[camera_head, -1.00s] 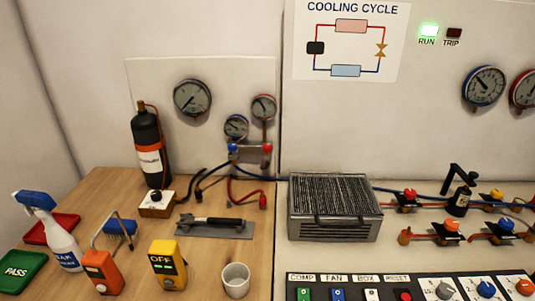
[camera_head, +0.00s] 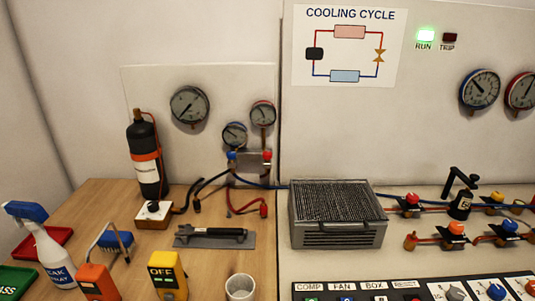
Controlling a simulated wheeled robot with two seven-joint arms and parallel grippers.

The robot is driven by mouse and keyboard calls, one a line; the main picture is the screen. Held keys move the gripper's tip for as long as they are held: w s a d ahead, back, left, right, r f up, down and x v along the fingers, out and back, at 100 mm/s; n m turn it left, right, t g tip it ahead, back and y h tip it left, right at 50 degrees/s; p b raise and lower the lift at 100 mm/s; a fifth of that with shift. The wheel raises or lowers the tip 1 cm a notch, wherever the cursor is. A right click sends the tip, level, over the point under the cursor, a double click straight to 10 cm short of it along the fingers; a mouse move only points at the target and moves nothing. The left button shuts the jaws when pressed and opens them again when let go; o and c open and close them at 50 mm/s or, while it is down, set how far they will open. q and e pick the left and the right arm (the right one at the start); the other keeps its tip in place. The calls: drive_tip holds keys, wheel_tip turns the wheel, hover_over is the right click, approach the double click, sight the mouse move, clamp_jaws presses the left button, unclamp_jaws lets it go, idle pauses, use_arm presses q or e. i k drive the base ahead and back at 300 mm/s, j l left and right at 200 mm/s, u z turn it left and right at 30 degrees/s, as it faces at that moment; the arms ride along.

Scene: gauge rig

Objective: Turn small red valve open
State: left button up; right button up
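A small red valve knob (camera_head: 267,155) sits on the right end of the gauge manifold (camera_head: 249,164), on the back panel left of centre. A small blue knob (camera_head: 232,156) is on its left end. Another red-topped valve (camera_head: 411,198) sits on the pipework right of the grey finned box. I cannot tell from the picture which red one the task names, or how far either is turned. Neither of my grippers is in view, and nothing touches either red knob.
Two small gauges (camera_head: 235,135) hang around the manifold, with hoses below. A black bottle (camera_head: 147,158) stands to its left. The finned box (camera_head: 337,214) is to its right. A flat tool (camera_head: 214,236), a white cup (camera_head: 240,288) and orange and yellow devices (camera_head: 167,275) lie in front.

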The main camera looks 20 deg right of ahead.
sight(266, 155)
drive_tip(key=i+j+z, duration=0.25)
drive_tip(key=j, duration=0.25)
drive_tip(key=j+z, duration=0.2)
drive_tip(key=j, duration=0.35)
drive_tip(key=i+j+z, duration=0.1)
drive_tip(key=j+z, duration=0.15)
drive_tip(key=j, duration=0.3)
